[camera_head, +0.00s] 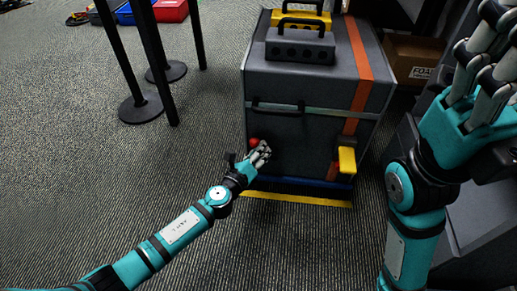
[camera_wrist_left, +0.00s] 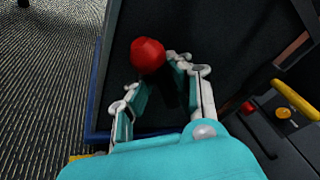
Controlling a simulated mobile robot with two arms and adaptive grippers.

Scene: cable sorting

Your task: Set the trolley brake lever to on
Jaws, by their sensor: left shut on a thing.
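The trolley has a blue base edge (camera_head: 300,187) and carries a big dark case (camera_head: 290,120). A lever with a red ball knob (camera_head: 254,142) stands at its front left; the knob also shows in the wrist view (camera_wrist_left: 148,55). My left gripper (camera_head: 264,150) is at this lever, its fingers closed on the dark shaft below the knob, as the wrist view shows (camera_wrist_left: 160,92). The fingers hide part of the shaft. No on or off marking is readable. My right gripper (camera_head: 490,45) is raised at the right edge, away from the trolley, with its fingertips partly cut off.
Black posts (camera_head: 150,60) on round bases stand at the left. A cardboard box (camera_head: 412,58) is behind at the right. The carpet at the left front is clear.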

